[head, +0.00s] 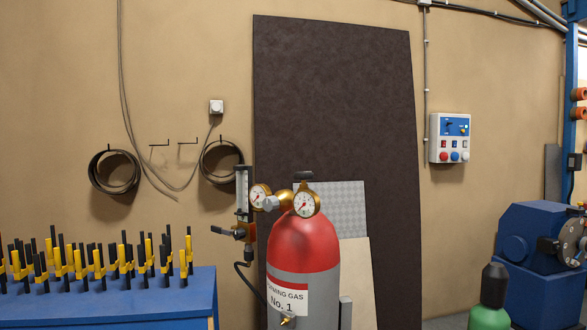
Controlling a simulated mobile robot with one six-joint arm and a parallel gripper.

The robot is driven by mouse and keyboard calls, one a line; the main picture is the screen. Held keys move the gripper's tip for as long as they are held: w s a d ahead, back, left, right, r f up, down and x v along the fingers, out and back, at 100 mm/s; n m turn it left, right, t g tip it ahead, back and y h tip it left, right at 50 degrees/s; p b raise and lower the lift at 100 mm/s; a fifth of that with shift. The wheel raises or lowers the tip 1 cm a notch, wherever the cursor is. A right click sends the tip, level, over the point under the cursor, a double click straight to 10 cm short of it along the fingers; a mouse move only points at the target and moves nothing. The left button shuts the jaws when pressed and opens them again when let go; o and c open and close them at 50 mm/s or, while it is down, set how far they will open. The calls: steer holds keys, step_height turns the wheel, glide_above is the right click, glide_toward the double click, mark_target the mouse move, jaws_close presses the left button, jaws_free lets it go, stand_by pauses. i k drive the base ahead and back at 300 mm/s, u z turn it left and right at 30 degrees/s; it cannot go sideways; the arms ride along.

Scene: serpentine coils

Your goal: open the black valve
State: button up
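A gas cylinder (303,246) with a red top and grey body stands upright in the lower middle of the head view. A black valve knob (304,176) sits on its top, behind the right-hand gauge (306,203). A brass regulator (285,199) with a second gauge (260,195) is attached there. A flowmeter tube (242,193) stands to the left, with a small black knob (222,231) low on its left side. I cannot tell from this view how far either knob is turned. My gripper is not in view.
A blue rack (120,298) with several yellow and black clamps stands at the lower left. A green bottle with a black cap (490,300) and a blue machine (540,265) are at the right. Dark and light panels (340,100) lean on the wall behind the cylinder.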

mark_target(303, 176)
steer(key=i, duration=0.9)
